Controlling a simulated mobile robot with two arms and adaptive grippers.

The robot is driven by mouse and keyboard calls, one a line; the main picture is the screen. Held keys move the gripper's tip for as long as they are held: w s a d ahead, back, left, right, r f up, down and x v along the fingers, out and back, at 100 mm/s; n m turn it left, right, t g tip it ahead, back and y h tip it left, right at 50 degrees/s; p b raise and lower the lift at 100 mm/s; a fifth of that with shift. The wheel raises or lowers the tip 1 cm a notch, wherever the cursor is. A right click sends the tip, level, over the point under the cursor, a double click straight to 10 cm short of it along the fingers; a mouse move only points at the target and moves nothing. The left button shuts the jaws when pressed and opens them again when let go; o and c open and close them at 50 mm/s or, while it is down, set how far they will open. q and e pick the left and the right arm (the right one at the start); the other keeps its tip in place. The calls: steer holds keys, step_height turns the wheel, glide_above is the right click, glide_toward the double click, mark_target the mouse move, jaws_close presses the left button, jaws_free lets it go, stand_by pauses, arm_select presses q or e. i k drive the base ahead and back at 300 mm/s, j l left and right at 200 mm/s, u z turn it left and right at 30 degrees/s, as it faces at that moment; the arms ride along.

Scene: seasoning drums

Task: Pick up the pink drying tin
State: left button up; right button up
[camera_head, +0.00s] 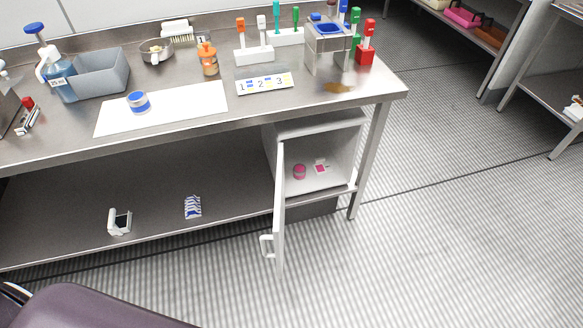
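A small round pink tin (299,171) sits inside the open white cabinet (274,150) under the right end of the steel table. A pink and white item (321,166) lies just right of it; at this size I cannot tell what it is. The cabinet door (279,215) stands swung open toward me, its handle (266,245) at the lower left. Neither of my grippers shows in this view.
The steel table (190,130) bears a white mat (190,101) with a blue and white tin (138,101), a grey bin (100,74), bottles and coloured tools in holders. The lower shelf (70,235) holds a striped packet (193,207) and a white device (120,221). Floor right is clear.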

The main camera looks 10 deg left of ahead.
mark_target(299, 170)
steer(key=k+j, duration=0.1)
steer(key=j, duration=0.25)
steer(key=k+j, duration=0.1)
steer(key=j, duration=0.3)
steer(key=k+j+z, duration=0.1)
steer(key=j, duration=0.25)
steer(key=i+j+z, duration=0.4)
steer(key=i+j, duration=0.35)
steer(key=l+u, duration=0.5)
steer(key=l, duration=0.15)
